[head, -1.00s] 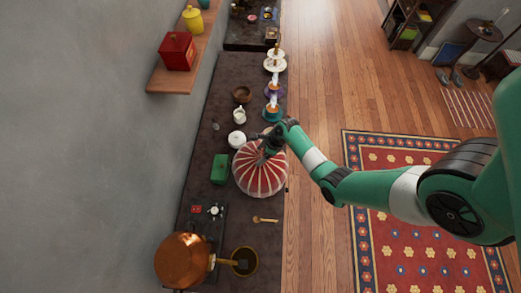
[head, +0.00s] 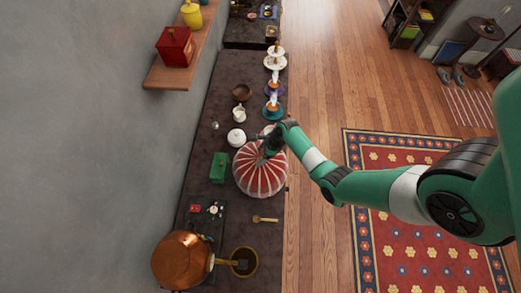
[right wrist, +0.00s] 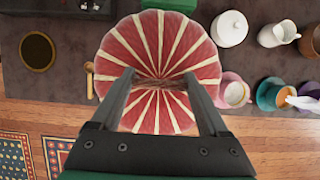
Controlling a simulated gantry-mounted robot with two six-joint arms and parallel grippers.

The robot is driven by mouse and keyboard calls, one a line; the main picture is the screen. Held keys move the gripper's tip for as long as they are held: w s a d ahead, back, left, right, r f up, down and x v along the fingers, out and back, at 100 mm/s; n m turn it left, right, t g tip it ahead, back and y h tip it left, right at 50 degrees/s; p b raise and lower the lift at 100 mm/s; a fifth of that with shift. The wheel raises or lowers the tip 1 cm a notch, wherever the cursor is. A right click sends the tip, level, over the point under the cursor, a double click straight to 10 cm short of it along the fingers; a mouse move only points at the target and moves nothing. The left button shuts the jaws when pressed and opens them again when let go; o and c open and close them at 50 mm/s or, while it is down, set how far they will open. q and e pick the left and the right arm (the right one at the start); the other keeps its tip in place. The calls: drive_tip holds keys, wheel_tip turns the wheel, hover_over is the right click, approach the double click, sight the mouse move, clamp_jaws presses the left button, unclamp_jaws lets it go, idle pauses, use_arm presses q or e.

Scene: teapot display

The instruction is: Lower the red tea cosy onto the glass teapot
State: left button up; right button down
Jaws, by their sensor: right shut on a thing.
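The red tea cosy (head: 260,176), with cream stripes, is a domed, pleated shape over the dark counter (head: 228,247). My right gripper (head: 268,152) is at its top from above. In the right wrist view, its two fingers (right wrist: 160,82) are shut on the gathered crown of the cosy (right wrist: 150,45). The glass teapot does not show; the cosy may hide it. I cannot tell whether the cosy touches anything below. My left gripper is in neither view.
A green box (head: 218,167) and white lidded pot (head: 236,138) stand close to the cosy. A pink saucer (right wrist: 238,78) with a cup is close too. A wooden spoon (head: 265,219), copper vessel (head: 180,260) and dark round pot (head: 244,262) are nearer the front.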

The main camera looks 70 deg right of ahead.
drive_tip(key=shift+f, duration=0.1)
idle(0.5)
drive_tip(key=shift+f+b, duration=2.45)
drive_tip(key=shift+f, duration=0.8)
drive_tip(key=shift+f, duration=0.1)
